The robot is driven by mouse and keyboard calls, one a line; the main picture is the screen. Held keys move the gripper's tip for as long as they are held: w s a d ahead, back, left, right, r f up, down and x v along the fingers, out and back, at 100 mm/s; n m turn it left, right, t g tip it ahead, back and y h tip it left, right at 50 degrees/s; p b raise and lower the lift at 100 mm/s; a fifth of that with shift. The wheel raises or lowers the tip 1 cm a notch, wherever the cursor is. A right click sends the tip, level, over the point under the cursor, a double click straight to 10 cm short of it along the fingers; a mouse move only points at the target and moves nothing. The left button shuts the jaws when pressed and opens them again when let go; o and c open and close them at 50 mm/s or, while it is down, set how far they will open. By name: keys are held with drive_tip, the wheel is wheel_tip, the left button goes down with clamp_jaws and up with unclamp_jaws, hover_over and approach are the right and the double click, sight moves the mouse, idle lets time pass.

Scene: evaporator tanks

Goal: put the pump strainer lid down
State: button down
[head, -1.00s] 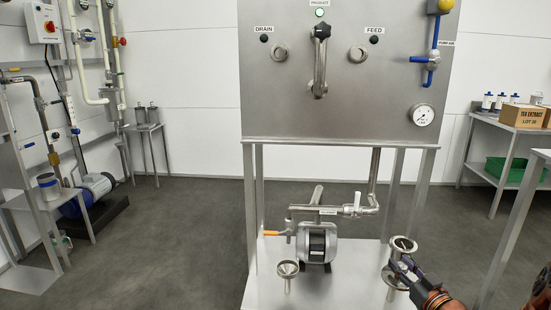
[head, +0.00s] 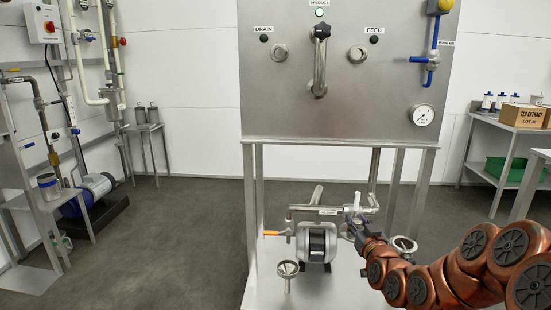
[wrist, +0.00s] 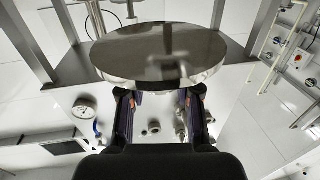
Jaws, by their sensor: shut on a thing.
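The pump strainer lid (wrist: 160,52) is a round, flat, shiny steel disc, large in the wrist view. My gripper (wrist: 160,98) is shut on its near edge, one finger at each side. In the head view my gripper (head: 353,224) is right of the pump (head: 317,241), in front of the steel pipework. There the lid is too small and cluttered to make out clearly. A round open steel rim (head: 404,242) shows just behind my arm, apart from my gripper. Its lower part is hidden by my arm.
A small round-topped stand (head: 288,268) rises from the steel base plate (head: 262,290), front left. The pipe (head: 330,211) and a white valve handle (head: 357,199) are close to my gripper. The control panel (head: 345,70) is above. Bare plate shows around the pump.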

drive_tip(key=w+a+r+m+h, duration=0.1)
drive_tip(key=w+a+r, duration=0.2)
drive_tip(key=w+a, duration=0.2)
drive_tip(key=shift+w+r+h, duration=0.3)
drive_tip(key=shift+w+r, duration=0.05)
drive_tip(key=shift+r, duration=0.05)
drive_tip(key=shift+a, duration=0.1)
wheel_tip(320, 180, up, 36)
drive_tip(key=p, duration=3.6)
drive_tip(key=shift+r+p, duration=0.25)
drive_tip(key=shift+p, duration=0.05)
drive_tip(key=shift+a+f, duration=0.1)
